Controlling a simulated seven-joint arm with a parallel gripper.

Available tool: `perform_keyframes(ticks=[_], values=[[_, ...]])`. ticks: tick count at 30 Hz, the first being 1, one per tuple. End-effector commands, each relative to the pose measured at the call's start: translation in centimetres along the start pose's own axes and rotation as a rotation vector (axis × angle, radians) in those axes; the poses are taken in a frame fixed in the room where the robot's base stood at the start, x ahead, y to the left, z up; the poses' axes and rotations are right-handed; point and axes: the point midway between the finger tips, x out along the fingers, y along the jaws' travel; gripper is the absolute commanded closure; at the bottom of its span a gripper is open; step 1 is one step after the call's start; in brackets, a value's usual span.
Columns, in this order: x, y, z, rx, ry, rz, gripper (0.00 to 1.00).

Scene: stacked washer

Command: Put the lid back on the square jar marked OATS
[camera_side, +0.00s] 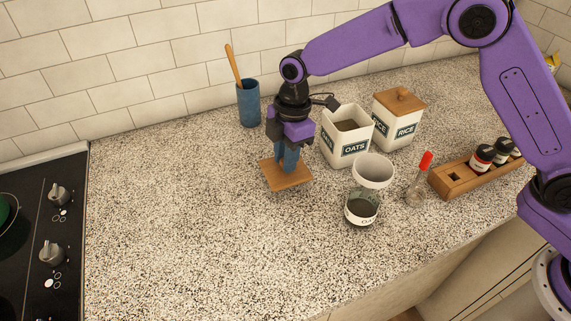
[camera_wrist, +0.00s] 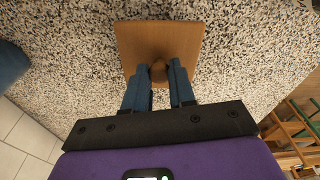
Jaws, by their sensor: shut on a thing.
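The square white jar marked OATS (camera_side: 345,140) stands on the counter without a lid, and brown contents show inside. My gripper (camera_side: 287,168) is to the left of this jar. It is shut on the knob of a square wooden lid (camera_side: 287,182). In the wrist view the lid (camera_wrist: 135,35) lies flat below my fingers (camera_wrist: 158,75), with the round knob (camera_wrist: 158,70) between the fingertips. The side view does not clearly show whether the lid touches the counter. The fingers hide the knob in the side view.
A square jar marked RICE (camera_side: 398,122) with its wooden lid on stands behind right. A blue crock (camera_side: 249,104) stands behind. The left front counter is clear beside the hob (camera_side: 40,240).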

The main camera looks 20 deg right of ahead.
Motion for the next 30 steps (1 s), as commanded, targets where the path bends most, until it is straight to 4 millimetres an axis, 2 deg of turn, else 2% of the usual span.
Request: perform_keyframes(ticks=[1, 6, 11, 14, 17, 24, 30], values=[[-1.2, 0.1, -0.2, 0.0, 0.003, 0.006, 1.0], [-4.3, 0.1, -0.6, -0.002, 0.002, 0.005, 1.0], [-6.5, 0.1, -0.8, -0.001, 0.002, 0.003, 1.0], [-7.8, 0.2, 0.0, 0.004, 0.002, 0.004, 1.0], [-9.4, 0.4, 2.0, 0.012, 0.002, 0.005, 1.0], [-14.2, 0.1, 8.8, 0.031, 0.001, 0.007, 1.0], [-16.9, -0.7, 12.8, 0.039, 0.001, 0.005, 1.0]])
